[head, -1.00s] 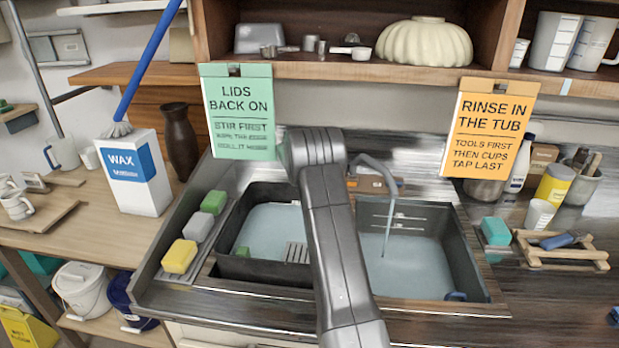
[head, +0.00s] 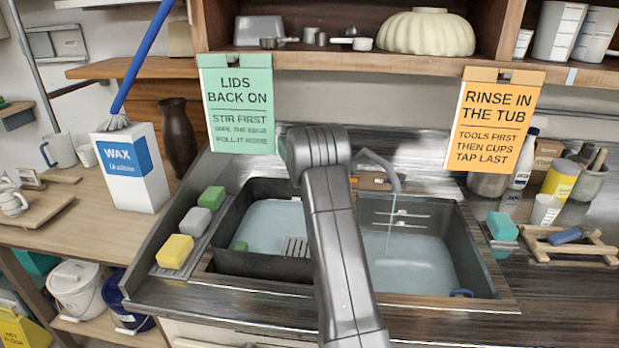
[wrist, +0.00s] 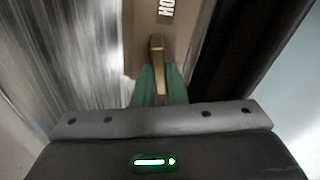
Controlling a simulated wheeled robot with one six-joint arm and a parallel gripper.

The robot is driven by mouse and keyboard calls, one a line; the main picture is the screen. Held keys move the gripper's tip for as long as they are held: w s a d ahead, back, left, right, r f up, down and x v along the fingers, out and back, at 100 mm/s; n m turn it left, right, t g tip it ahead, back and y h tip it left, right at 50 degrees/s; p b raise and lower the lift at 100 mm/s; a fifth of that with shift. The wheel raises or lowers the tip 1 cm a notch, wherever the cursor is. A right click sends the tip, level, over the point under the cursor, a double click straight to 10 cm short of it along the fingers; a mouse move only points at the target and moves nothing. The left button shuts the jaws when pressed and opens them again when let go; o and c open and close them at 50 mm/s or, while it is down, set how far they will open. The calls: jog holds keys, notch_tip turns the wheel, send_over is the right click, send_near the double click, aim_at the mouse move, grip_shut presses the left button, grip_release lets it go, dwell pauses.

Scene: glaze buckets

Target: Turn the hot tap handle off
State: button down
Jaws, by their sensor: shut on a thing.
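The hot tap handle (wrist: 157,58) is a narrow brass-coloured lever in the wrist view, in front of a brown block (wrist: 140,45) with a partly visible label starting "HO". My gripper (wrist: 158,88) has green fingertips and is shut on the lever. In the head view the tap spout (head: 382,168) curves over the right basin (head: 410,262), and a thin stream of water (head: 388,236) falls from it. My arm hides my gripper and the handle in the head view.
The left basin (head: 226,232) holds water. A green sign (head: 238,105) and an orange sign (head: 496,122) hang from the shelf (head: 420,68) above the sink. Several sponges lie on a ledge at the left. A wooden rack (head: 572,246) and several containers stand at the right.

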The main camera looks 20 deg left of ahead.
jog(key=shift+m+b, duration=0.55)
jog(key=shift+m, duration=0.65)
jog(key=c, duration=1.5)
grip_release()
jog(key=shift+o, duration=0.2)
jog(key=b+v, duration=0.2)
jog(key=v, duration=1.1)
jog(key=shift+s+d+r, duration=0.15)
jog(key=shift+s+r, duration=0.1)
jog(key=shift+r, duration=0.05)
jog(key=shift+f, duration=0.15)
jog(key=p+x, duration=0.2)
jog(key=x, duration=1.1)
jog(key=shift+w+f, duration=0.15)
jog(key=shift+w, duration=0.15)
